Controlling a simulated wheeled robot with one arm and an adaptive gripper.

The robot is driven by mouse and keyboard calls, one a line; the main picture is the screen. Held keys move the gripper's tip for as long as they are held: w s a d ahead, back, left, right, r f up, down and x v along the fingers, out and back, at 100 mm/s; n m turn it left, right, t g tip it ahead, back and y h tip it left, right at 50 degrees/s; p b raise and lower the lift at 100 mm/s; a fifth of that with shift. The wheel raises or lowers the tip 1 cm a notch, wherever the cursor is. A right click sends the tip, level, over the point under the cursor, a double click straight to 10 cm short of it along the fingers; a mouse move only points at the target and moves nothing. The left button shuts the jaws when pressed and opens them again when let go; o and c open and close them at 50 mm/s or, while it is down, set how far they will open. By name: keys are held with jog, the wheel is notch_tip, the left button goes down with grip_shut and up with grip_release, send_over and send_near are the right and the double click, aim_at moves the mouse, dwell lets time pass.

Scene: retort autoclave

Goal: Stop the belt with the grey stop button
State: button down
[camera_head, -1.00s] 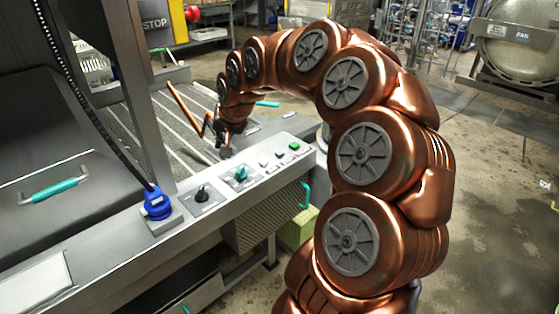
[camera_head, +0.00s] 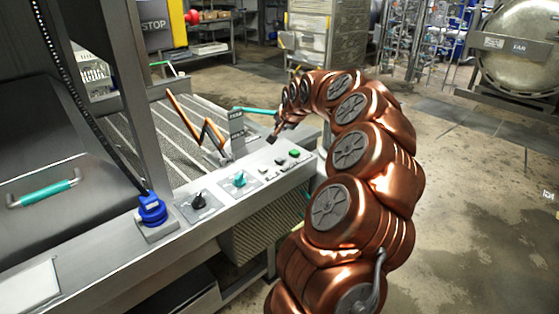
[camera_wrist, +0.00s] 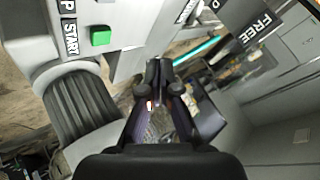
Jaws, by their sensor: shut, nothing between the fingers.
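The control panel (camera_head: 215,212) runs along the front of the belt. On it the green start button (camera_head: 294,153) is at the right end, with a small grey button (camera_head: 280,161) just left of it, likely the stop button. In the wrist view the green button (camera_wrist: 100,36) sits beside the START label; a partly cut-off label ends in P, and no grey button can be made out. My gripper (camera_head: 272,140) is just behind the buttons, apart from them. Its fingers (camera_wrist: 161,72) are together and empty.
A teal knob (camera_head: 239,180), a black knob (camera_head: 199,201) and a blue emergency-type button (camera_head: 152,210) stand farther left on the panel. An orange bent rod (camera_head: 203,130) and a small sign (camera_head: 236,128) rise behind it. Open floor (camera_head: 460,210) lies right.

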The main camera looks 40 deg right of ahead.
jog(key=b, duration=0.3)
send_over(280, 160)
notch_tip(280, 160, down, 8)
jog(key=shift+s+r, duration=0.1)
jog(key=shift+r, duration=0.05)
jog(key=shift+f, duration=0.6)
jog(key=shift+f+b, duration=0.1)
jog(key=shift+b, duration=0.3)
dwell(0.7)
jog(key=shift+f+b, duration=0.3)
jog(key=shift+b, duration=0.15)
jog(key=shift+f+b, duration=0.5)
dwell(0.8)
dwell(0.4)
jog(key=shift+r, duration=0.95)
